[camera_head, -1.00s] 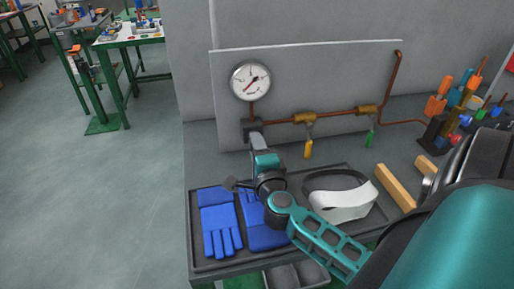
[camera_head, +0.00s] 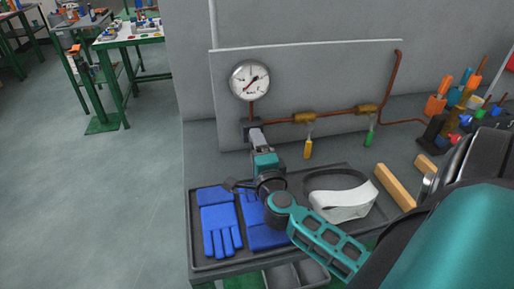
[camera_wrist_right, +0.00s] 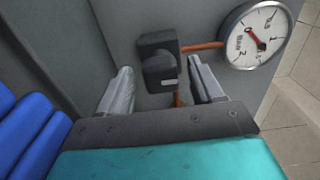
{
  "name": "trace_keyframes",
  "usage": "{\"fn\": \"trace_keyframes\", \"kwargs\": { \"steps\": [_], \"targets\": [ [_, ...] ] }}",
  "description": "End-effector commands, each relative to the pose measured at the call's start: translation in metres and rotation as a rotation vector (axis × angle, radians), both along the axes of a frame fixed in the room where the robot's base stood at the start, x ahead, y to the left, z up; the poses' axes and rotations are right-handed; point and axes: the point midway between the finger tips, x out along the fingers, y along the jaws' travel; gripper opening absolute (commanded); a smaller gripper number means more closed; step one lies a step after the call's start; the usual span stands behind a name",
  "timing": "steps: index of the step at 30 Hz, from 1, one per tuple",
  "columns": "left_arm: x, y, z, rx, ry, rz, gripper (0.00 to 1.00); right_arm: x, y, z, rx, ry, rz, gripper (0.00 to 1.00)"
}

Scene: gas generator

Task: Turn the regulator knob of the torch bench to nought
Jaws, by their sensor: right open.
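The regulator, a dark block with a knob, sits on the copper pipe at the left of the torch bench (camera_head: 200,165). In the wrist view, the black knob (camera_wrist_right: 160,75) lies between the fingers. A round white gauge (camera_head: 250,80) is above it and also shows in the wrist view (camera_wrist_right: 256,32); its exact reading is too small to tell. My right gripper (camera_head: 256,137) is at the regulator in the head view. In the wrist view it (camera_wrist_right: 160,64) is open, one finger on each side of the knob, with visible gaps. My left gripper is not in view.
A dark tray (camera_head: 210,268) holds blue gloves (camera_head: 220,222) and a white-visored mask (camera_head: 342,203) under my right arm. Yellow (camera_head: 308,149) and green (camera_head: 369,137) valve handles hang from the pipe. Wooden bars (camera_head: 395,187) and a tool rack (camera_head: 435,128) stand right.

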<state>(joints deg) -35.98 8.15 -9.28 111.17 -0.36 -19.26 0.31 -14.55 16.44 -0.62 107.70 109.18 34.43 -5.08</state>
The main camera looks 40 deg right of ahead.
Motion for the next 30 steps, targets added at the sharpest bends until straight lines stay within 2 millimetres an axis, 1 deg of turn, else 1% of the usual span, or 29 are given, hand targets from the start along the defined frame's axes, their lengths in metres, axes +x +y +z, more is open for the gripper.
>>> {"fn": "trace_keyframes", "kwargs": {
  "steps": [5, 8, 11, 18, 21, 25, 30],
  "targets": [
    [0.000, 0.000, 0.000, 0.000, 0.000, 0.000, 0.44, -0.003, 0.002, 0.000, 0.001, 0.000, 0.000, 0.66],
    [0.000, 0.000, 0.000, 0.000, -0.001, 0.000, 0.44, -0.013, 0.007, -0.001, 0.001, 0.000, 0.001, 0.66],
    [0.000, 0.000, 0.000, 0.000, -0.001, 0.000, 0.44, -0.029, 0.016, -0.001, 0.002, 0.004, 0.001, 0.66],
    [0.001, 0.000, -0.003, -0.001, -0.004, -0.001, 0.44, -0.075, 0.040, -0.002, 0.003, 0.004, -0.001, 0.66],
    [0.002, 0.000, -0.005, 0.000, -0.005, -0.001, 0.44, -0.090, 0.049, -0.002, 0.003, 0.003, 0.000, 0.66],
    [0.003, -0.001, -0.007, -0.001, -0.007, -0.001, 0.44, -0.104, 0.057, -0.001, 0.001, 0.002, 0.000, 0.66],
    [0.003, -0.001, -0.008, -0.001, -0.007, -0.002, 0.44, -0.112, 0.062, 0.000, 0.000, 0.000, 0.000, 0.66]
  ]
}}
